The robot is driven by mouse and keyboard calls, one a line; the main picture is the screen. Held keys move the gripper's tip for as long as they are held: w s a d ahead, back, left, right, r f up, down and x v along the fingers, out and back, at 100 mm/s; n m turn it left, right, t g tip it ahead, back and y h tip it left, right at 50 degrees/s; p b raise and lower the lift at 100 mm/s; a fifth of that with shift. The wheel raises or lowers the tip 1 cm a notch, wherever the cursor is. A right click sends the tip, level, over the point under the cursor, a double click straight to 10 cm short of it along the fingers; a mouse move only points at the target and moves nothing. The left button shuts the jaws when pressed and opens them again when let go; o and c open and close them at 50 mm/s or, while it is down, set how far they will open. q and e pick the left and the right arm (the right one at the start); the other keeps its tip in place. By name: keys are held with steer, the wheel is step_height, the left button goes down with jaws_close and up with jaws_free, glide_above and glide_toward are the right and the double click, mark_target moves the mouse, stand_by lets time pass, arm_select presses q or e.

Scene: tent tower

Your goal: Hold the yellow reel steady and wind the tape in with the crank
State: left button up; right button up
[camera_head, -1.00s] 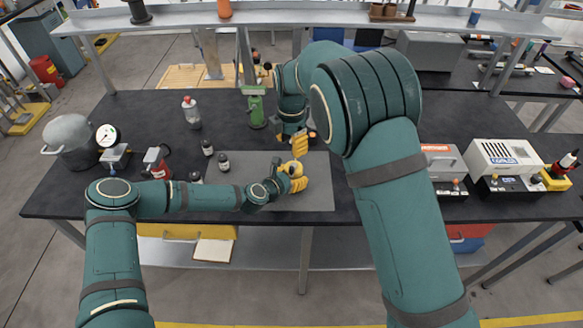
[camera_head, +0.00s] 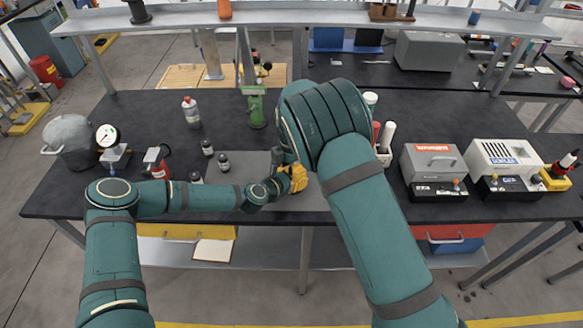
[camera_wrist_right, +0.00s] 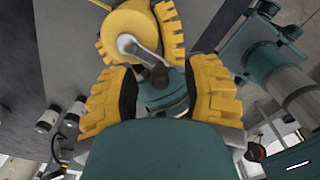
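The yellow reel (camera_wrist_right: 128,22) shows at the top of the right wrist view, with a pale crank arm (camera_wrist_right: 135,50) across its face and a dark knob at the crank's end. My left gripper (camera_head: 282,184) comes in from the left over the grey mat, and its ribbed yellow fingers flank the reel in the wrist view, shut on it. My right gripper (camera_wrist_right: 160,92) is open, with its yellow fingers apart on either side of the crank knob; no clear contact shows. In the head view (camera_head: 297,175) the right gripper and arm hide most of the reel. The tape cannot be made out.
The grey mat (camera_head: 255,165) lies on the dark bench. Small dark bottles (camera_head: 223,162) and a green stand (camera_head: 257,110) are nearby, left and behind. A pot (camera_head: 70,142) and gauge stand at far left. A grey case (camera_head: 433,163) and a white unit (camera_head: 503,160) are at right.

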jaws_close()
steer(key=m, duration=0.1)
steer(key=a+m, duration=0.1)
steer(key=m, duration=0.1)
steer(key=shift+w, duration=0.2)
steer(key=shift+w+a+r+m, duration=0.1)
steer(key=shift+a+m, duration=0.4)
steer(key=shift+m, duration=0.3)
stand_by(1.3)
jaws_free()
steer(key=shift+d, duration=0.15)
